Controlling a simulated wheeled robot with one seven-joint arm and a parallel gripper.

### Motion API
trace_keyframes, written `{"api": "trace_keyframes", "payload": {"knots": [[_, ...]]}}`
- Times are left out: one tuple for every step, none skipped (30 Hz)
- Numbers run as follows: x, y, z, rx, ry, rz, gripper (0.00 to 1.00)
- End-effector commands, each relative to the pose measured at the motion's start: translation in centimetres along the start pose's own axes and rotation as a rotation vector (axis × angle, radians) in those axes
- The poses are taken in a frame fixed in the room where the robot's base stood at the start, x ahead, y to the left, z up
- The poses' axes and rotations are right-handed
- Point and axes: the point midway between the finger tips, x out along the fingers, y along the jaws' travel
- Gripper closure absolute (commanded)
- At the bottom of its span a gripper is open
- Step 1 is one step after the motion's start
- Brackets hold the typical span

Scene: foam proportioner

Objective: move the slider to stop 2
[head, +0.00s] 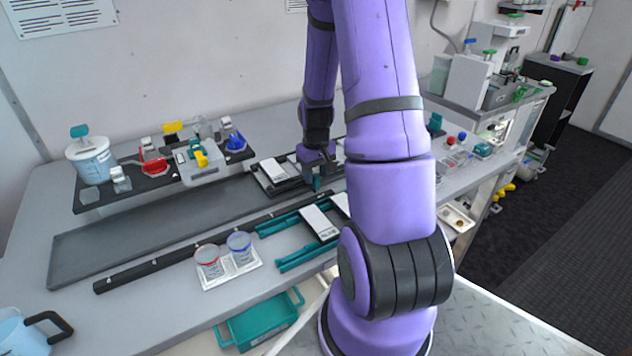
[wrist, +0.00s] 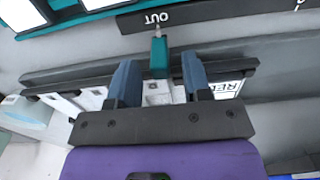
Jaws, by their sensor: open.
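A teal upright handle (head: 316,184), which looks like the slider, stands at a long black rail (head: 165,266) with small white marks. In the head view it is near the visible right part of the rail, just below my gripper (head: 316,158). In the wrist view the teal handle (wrist: 159,57) stands between the two blue-grey fingers of my gripper (wrist: 160,75), near a black strip lettered OUT (wrist: 158,18). The fingers are apart, with gaps on both sides of the handle. My arm hides the rail's right end, and I cannot read stop numbers.
A long grey tray (head: 150,228) lies behind the rail. A white holder (head: 232,270) with a red-rimmed cup (head: 208,262) and a blue-rimmed cup (head: 239,247) stands in front. Teal rails (head: 290,258) lie to the right. A black rack of fittings stands at back left.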

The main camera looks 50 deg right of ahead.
Motion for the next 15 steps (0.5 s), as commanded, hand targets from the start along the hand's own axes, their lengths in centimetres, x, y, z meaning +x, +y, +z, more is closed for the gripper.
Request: {"api": "trace_keyframes", "payload": {"knots": [[0.8,0.0,0.1,0.0,-0.004,-0.001,0.55],[1.1,0.0,0.1,0.0,-0.003,-0.001,0.55],[1.5,0.0,0.1,0.0,-0.003,-0.001,0.55],[1.8,0.0,0.1,0.0,-0.003,-0.001,0.55],[2.0,0.0,0.1,0.0,-0.003,-0.001,0.55],[2.4,0.0,0.0,0.0,-0.002,0.0,0.55],[2.5,0.0,0.0,0.0,-0.002,0.0,0.55],[2.7,0.0,0.0,0.001,-0.001,0.0,0.55],[2.9,0.0,0.0,0.001,-0.001,0.0,0.55],[2.9,0.0,0.0,0.001,-0.001,0.0,0.55],[3.0,0.0,0.0,0.001,-0.001,0.0,0.55],[3.0,0.0,0.0,0.001,-0.001,0.0,0.55],[3.1,0.0,0.0,0.001,0.0,0.0,0.55],[3.1,0.0,0.0,0.001,0.0,0.0,0.55],[3.1,0.0,0.0,0.001,0.0,0.0,0.55]]}}
